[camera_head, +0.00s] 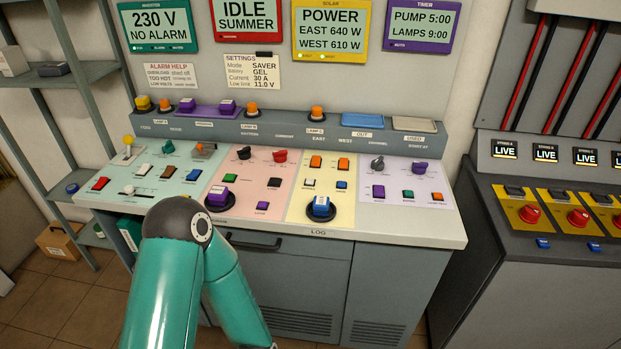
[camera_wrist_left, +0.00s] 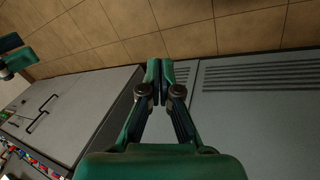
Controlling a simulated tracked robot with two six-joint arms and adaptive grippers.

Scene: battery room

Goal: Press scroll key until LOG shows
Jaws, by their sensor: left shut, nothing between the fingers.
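The solar display (camera_head: 330,31) has a yellow frame and reads POWER, EAST 640 W, WEST 610 W. Below it, the cream panel (camera_head: 341,189) carries two orange keys, small white and blue keys, and a large blue key (camera_head: 321,206) on a black round base. Which key is the scroll key cannot be read. A small LOG label (camera_head: 318,232) is on the desk's front edge. My left gripper (camera_wrist_left: 161,67) is shut and empty in the left wrist view, near the grey cabinet fronts and tiled floor. It is outside the head view, where only a teal arm shows.
Other displays read 230 V NO ALARM (camera_head: 158,26), IDLE SUMMER (camera_head: 246,17) and PUMP 5:00 (camera_head: 421,22). A large purple key (camera_head: 218,198) stands on the pink panel. A console with red knobs (camera_head: 530,214) stands at right. A shelf rack (camera_head: 57,79) stands at left.

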